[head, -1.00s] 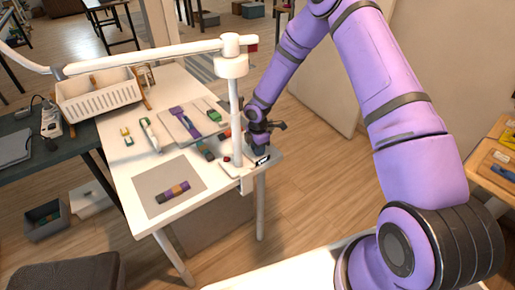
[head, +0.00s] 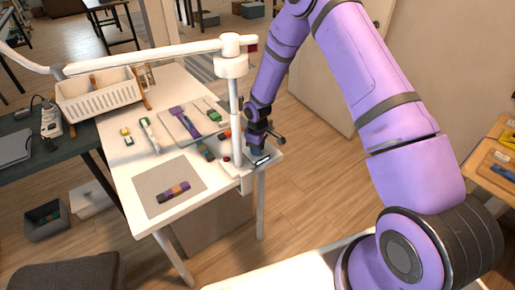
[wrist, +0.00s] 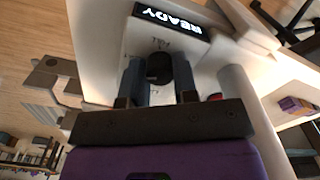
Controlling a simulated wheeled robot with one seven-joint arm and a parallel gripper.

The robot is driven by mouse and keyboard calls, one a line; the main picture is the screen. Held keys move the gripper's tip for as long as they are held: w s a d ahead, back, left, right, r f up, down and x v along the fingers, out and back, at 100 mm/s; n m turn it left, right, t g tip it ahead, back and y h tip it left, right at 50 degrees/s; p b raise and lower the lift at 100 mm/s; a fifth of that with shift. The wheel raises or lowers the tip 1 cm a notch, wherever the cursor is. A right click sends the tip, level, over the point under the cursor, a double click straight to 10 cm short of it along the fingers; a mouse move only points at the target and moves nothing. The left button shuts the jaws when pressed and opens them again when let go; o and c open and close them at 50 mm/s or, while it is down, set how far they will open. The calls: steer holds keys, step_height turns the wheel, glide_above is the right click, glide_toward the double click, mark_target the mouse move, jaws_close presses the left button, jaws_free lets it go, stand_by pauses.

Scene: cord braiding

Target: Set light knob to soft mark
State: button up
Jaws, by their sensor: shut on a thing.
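The light knob (wrist: 159,68) is a dark round knob on the white lamp base, seen in the wrist view between my fingers. My gripper (wrist: 160,82) is shut on it, with one finger on each side. In the head view my gripper (head: 257,146) is low at the lamp base (head: 238,168), beside the white lamp post (head: 235,120); the knob is hidden there.
The white lamp arm (head: 150,55) reaches left over the table (head: 120,170). A grey mat (head: 150,182) with a multicoloured cord piece (head: 172,191), a board with cords (head: 180,128) and a white basket (head: 95,98) are on the table. Open floor lies right of the table.

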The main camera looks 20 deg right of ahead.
steer(key=shift+m, duration=0.9)
steer(key=o, duration=0.9)
steer(key=shift+o, duration=0.2)
steer(key=shift+r, duration=3.8)
